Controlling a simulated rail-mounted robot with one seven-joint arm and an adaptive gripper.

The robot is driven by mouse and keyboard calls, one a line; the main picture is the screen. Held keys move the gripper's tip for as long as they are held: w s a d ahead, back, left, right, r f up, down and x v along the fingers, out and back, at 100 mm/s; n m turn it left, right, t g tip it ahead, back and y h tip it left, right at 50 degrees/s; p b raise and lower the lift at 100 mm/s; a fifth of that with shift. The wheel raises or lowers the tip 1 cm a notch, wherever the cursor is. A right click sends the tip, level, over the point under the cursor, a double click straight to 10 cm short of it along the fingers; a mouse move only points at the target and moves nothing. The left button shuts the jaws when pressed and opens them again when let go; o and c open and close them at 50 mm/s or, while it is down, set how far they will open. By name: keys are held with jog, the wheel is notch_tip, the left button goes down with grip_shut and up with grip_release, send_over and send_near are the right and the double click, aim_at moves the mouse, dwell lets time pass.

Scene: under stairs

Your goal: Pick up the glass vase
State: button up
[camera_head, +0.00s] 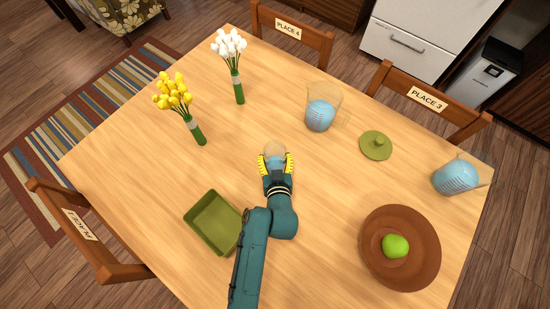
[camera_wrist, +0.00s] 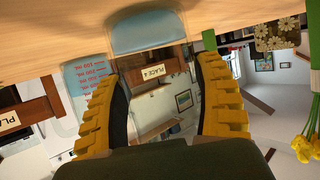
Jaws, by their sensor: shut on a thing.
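My gripper (camera_head: 275,163) is over the middle of the table, its yellow fingers shut on a small clear rounded thing, which I take to be the glass vase (camera_head: 275,150). The vase is partly hidden by the fingers. In the wrist view, which is upside down, a see-through body with a blue-grey end (camera_wrist: 146,32) shows between the two fingers (camera_wrist: 165,95). I cannot tell whether it touches the table.
Yellow flowers (camera_head: 174,93) and white flowers (camera_head: 229,44) stand at back left. A green tray (camera_head: 188,217), green lid (camera_head: 375,145) and brown plate (camera_head: 430,262) with a green apple (camera_head: 396,246) surround my arm.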

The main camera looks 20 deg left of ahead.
aim_at(275, 145)
jog(key=shift+r, duration=0.2)
jog(key=shift+r+p, duration=1.1)
jog(key=shift+r, duration=3.8)
jog(key=o, duration=0.7)
jog(key=c, duration=0.7)
